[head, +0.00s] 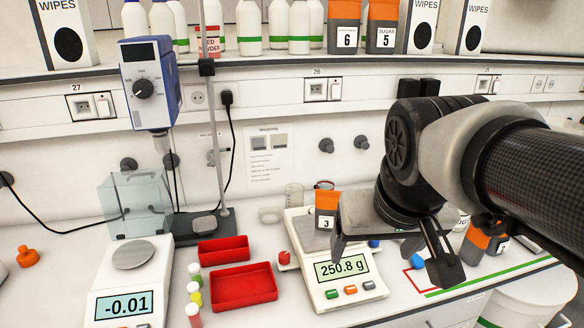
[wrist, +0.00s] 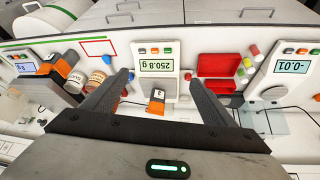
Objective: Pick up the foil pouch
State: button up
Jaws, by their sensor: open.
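Several orange-and-grey pouches are in view; I cannot tell for sure which is the foil pouch. One labelled 3 (head: 326,209) stands upright on the right-hand scale (head: 347,291), which reads 250.8 g. In the wrist view this pouch (wrist: 157,97) appears between my fingers' lines, apart from both. My gripper (head: 393,268) is open and empty, in front of and to the right of that pouch in the head view. Its two spread fingers (wrist: 156,76) also show in the wrist view. Another pouch (head: 474,246) stands at the right, partly hidden by my arm.
Red trays (head: 246,287) and small capped vials (head: 194,315) lie left of the scale. A second scale (head: 130,285) reads -0.01, beside a stand with a blue mixer (head: 150,85). Pouches 6 (head: 344,24) and 5 (head: 383,25) stand on the shelf among white bottles.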

jog(key=w+r, duration=0.2)
jog(key=w, duration=1.4)
jog(key=m+g, duration=0.1)
jog(key=m, duration=0.1)
send_near(328, 205)
jog(key=x, duration=0.7)
jog(key=shift+w+d+f+p, duration=0.1)
jog(key=shift+w+f+p, duration=0.1)
jog(key=shift+f+p, duration=0.1)
jog(key=shift+x, duration=2.6)
jog(key=shift+s, duration=0.1)
jog(key=c, duration=1.4)
notch_tip(328, 205, up, 10)
jog(key=shift+f, duration=0.25)
jog(key=shift+r, duration=0.2)
